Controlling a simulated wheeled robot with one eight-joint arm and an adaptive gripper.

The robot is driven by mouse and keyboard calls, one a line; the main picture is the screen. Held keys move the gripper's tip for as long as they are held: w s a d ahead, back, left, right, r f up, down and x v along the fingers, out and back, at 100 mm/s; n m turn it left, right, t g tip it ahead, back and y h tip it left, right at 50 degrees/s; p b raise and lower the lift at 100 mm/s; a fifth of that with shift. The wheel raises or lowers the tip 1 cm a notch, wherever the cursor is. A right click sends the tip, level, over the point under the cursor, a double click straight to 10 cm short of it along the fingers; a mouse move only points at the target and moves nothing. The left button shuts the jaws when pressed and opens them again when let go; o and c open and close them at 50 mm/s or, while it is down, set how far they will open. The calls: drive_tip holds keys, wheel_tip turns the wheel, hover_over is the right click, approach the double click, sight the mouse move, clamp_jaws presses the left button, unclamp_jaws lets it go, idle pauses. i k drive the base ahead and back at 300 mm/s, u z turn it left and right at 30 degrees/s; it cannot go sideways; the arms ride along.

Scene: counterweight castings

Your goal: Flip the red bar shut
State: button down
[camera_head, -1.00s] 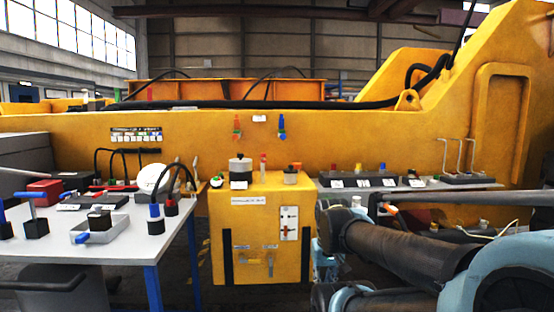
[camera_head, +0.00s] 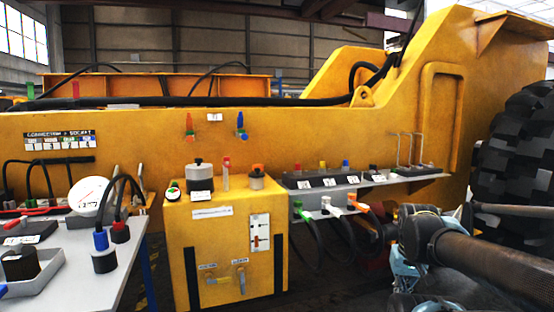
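Several red parts show, and I cannot tell for certain which is the red bar. On the yellow machine wall, a red-orange lever (camera_head: 190,123) with a green lower end hangs upright beside a blue lever (camera_head: 240,125). A thin red-topped post (camera_head: 226,172) stands upright on the yellow control box (camera_head: 185,238). A low red piece (camera_head: 40,209) lies at the back of the grey table on the left. My arm enters from the right; I cannot make out its gripper, and no fingers show near any red part.
The grey table (camera_head: 75,285) holds a round white gauge (camera_head: 90,196) and plugs with black cables. A shelf (camera_head: 400,180) runs along the machine, with green, white and orange connectors under it. A large black tyre (camera_head: 520,150) stands at the far right.

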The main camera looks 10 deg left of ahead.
sight(226, 164)
drive_tip(key=z, duration=1.05)
drive_tip(key=i, duration=0.55)
drive_tip(key=u, duration=2.15)
